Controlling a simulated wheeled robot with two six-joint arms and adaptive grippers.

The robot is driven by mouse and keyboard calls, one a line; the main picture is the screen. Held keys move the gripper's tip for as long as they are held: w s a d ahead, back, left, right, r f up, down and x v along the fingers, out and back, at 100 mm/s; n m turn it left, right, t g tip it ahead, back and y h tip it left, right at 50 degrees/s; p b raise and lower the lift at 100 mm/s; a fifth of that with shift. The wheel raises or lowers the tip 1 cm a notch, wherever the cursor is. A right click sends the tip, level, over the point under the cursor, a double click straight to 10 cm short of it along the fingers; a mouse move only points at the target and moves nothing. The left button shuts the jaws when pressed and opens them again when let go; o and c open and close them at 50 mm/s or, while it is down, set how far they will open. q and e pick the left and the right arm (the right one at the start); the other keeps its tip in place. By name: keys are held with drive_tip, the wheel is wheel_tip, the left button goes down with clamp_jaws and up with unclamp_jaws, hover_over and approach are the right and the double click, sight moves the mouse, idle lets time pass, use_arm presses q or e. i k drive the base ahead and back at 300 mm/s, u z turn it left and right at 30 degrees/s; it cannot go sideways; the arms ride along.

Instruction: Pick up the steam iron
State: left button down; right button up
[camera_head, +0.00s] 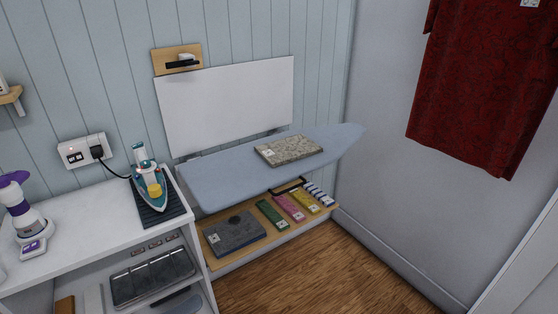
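The steam iron (150,186) is teal and white with a yellow round part on its side. It stands on a dark ribbed mat (174,203) at the right end of the white counter. A black cord runs from it to a plug in the wall socket (85,150). Neither of my grippers shows in the head view.
A blue ironing board (225,174) with a folded speckled cloth (289,150) extends right of the counter. Below it, a wooden shelf (285,236) holds several folded items. A purple-and-white appliance (26,212) stands on the counter's left. Wooden floor (330,280) is clear.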

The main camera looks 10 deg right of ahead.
sight(148, 177)
drive_tip(key=z, duration=0.55)
drive_tip(key=i, duration=1.7)
drive_tip(key=u, duration=0.2)
